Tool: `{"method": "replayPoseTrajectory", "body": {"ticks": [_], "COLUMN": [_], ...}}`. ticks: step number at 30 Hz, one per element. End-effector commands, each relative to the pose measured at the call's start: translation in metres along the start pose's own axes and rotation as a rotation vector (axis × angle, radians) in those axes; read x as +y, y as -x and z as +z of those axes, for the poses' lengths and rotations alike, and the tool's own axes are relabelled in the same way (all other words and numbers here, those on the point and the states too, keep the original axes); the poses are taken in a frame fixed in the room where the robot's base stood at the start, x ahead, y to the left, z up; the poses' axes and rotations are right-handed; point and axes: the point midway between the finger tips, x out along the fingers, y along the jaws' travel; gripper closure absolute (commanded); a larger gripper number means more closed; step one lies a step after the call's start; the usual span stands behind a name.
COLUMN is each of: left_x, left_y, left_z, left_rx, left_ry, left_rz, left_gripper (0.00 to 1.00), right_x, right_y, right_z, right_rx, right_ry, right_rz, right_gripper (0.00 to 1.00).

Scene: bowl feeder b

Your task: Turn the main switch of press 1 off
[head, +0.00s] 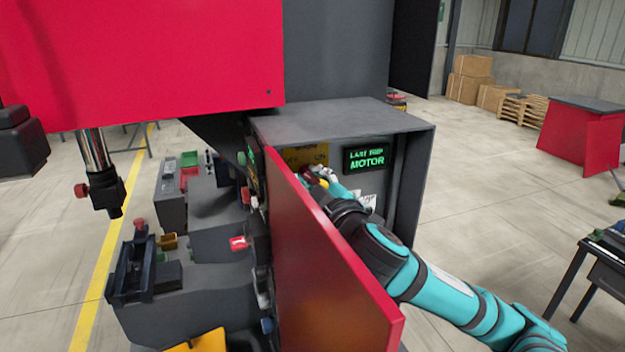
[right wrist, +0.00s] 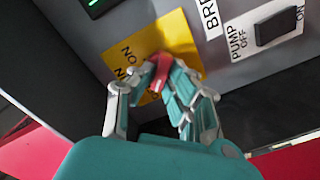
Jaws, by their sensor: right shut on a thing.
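The main switch is a red handle (right wrist: 162,68) on a yellow plate (right wrist: 178,38) in the right wrist view. The plate has ON lettering on its left; the rest is partly hidden by my fingers. My right gripper (right wrist: 159,78) is shut on the red handle, one finger on each side. In the head view the yellow plate (head: 306,154) shows inside the open grey cabinet (head: 345,121), with my right gripper (head: 322,177) at it. The handle's exact setting is hard to tell. My left gripper is in neither view.
The cabinet's red door (head: 325,265) stands open just left of my right arm. A black pump switch (right wrist: 279,25) sits right of the plate. The floor at right has free room before a dark table (head: 603,268).

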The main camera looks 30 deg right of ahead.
Motion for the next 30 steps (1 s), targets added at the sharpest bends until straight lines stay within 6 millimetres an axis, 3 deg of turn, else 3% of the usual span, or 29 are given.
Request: {"method": "replayPoseTrajectory", "body": {"ticks": [4,5,9,23,30], "left_x": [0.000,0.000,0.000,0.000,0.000], "left_y": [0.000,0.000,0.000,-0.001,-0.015], "left_z": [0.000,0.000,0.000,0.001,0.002], "left_rx": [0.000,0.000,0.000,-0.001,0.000], "left_ry": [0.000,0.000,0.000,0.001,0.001], "left_rz": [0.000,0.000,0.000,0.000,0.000], "left_gripper": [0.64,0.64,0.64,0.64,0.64], "right_x": [0.002,0.002,0.001,0.000,-0.001], "right_y": [0.000,0.000,0.000,0.000,0.000], "right_z": [-0.001,-0.001,-0.001,0.000,0.002], "right_rx": [0.004,0.004,0.002,0.000,0.002], "right_ry": [0.002,0.002,0.001,-0.014,-0.259], "right_rz": [0.004,0.004,0.003,0.000,0.001], "right_gripper": [1.00,0.82,0.64,0.63,0.63]}}
